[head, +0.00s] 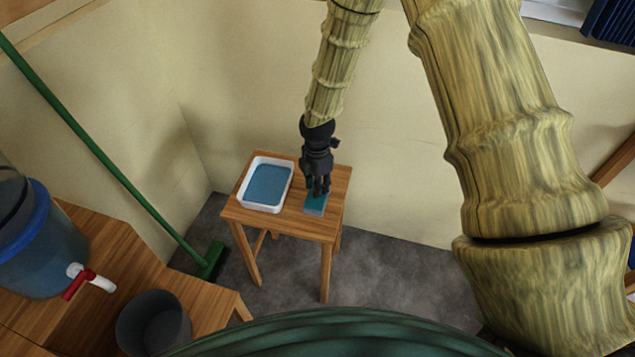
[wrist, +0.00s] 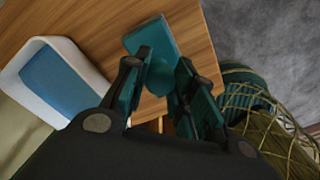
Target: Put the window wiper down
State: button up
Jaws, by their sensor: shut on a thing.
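The window wiper is a teal piece with a flat rectangular head (head: 314,207). In the head view it is over the right part of a small wooden stool (head: 285,222), at the tips of my gripper (head: 319,190). In the wrist view the wiper's flat head (wrist: 150,42) extends beyond the fingers, over the wood. My gripper (wrist: 162,75) is shut on the wiper, with its body between the two fingers. The fingers hide part of it. I cannot tell whether the wiper touches the stool top.
A white tray (head: 246,199) with a blue inside stands on the stool's left part, beside the wiper. A green broom (head: 120,175) leans at the left wall. A wooden bench holds a grey bucket (head: 153,318) and a blue water container (head: 40,255). Grey floor (head: 400,285) lies right.

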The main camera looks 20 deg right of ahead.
jog(key=shift+f, duration=0.1)
jog(key=o, duration=0.9)
jog(key=shift+f+b, duration=0.2)
jog(key=shift+b, duration=0.15)
jog(key=shift+f+b, duration=0.15)
jog(key=shift+b, duration=0.15)
notch_tip(320, 180, up, 11)
jog(key=shift+s, duration=0.3)
jog(key=shift+a, duration=0.1)
